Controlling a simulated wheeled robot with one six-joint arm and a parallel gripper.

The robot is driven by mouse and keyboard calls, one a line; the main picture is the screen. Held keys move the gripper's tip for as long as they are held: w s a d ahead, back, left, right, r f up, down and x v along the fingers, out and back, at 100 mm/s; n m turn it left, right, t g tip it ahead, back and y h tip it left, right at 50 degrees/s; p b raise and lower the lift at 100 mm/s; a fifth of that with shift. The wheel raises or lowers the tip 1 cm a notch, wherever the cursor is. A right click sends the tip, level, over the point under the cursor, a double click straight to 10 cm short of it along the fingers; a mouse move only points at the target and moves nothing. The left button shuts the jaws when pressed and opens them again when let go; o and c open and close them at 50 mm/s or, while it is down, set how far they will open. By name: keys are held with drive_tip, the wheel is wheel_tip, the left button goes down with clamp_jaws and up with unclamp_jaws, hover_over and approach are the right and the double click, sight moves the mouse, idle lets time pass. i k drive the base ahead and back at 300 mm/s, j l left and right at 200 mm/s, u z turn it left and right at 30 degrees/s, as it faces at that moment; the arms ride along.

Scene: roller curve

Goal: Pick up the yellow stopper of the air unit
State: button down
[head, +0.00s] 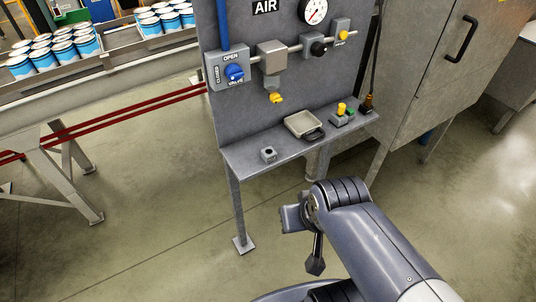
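The grey air unit panel (285,110) stands at the centre, marked AIR. A small yellow piece (276,98) hangs under its square grey block (272,57). A yellow upright cylinder (341,108) stands on a small grey base on the shelf, and a yellow knob (343,35) sits at the upper right. I cannot tell from looks alone which is the stopper. My gripper (316,266) appears as a dark tip pointing down at the end of my arm, below and in front of the shelf, apart from all the yellow pieces. Its finger opening cannot be made out.
The shelf (240,156) carries a small grey socket block (268,154), a tray with a dark handle (303,125) and a brass-ended hose (367,103). A blue valve (235,73) is on the panel. A grey cabinet (436,70) stands right; a conveyor with cans is left.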

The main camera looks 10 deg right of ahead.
sight(341, 106)
drive_tip(key=i+l+z, duration=0.4)
drive_tip(key=i, duration=0.3)
drive_tip(key=i+l+z, duration=0.2)
drive_tip(key=i, duration=0.15)
